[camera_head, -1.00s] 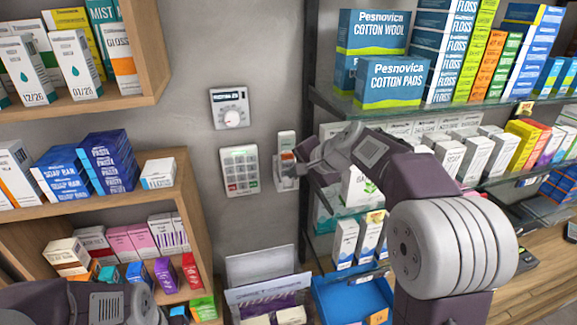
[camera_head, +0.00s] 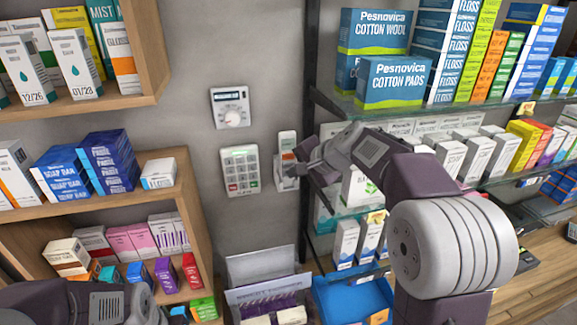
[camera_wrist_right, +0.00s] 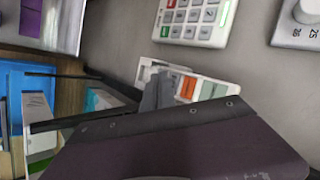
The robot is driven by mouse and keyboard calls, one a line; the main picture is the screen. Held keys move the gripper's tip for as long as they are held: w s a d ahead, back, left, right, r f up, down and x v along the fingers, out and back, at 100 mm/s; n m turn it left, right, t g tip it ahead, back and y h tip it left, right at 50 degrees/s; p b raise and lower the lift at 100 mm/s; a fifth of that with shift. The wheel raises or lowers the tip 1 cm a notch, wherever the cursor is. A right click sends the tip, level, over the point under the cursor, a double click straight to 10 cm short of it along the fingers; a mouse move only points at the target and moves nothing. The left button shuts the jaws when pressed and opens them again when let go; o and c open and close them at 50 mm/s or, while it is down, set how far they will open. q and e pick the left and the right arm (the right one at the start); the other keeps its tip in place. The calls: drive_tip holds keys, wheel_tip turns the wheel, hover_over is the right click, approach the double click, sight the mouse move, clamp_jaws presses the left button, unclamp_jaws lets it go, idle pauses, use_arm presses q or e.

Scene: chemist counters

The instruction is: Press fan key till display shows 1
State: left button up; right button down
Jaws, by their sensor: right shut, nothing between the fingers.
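A small white remote (camera_head: 287,148) sits in a wall holder to the right of the white keypad. My left gripper is out of view.
A white keypad (camera_head: 240,170) and a dial thermostat (camera_head: 231,108) are on the wall to the left. Glass shelves with boxes (camera_head: 392,82) stand close on the right, behind my right arm. A blue tray (camera_head: 345,296) lies below. Wooden shelves (camera_head: 186,165) are on the left.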

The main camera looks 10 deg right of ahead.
drive_tip(key=shift+w, duration=0.15)
idle(0.4)
drive_tip(key=shift+w, duration=0.25)
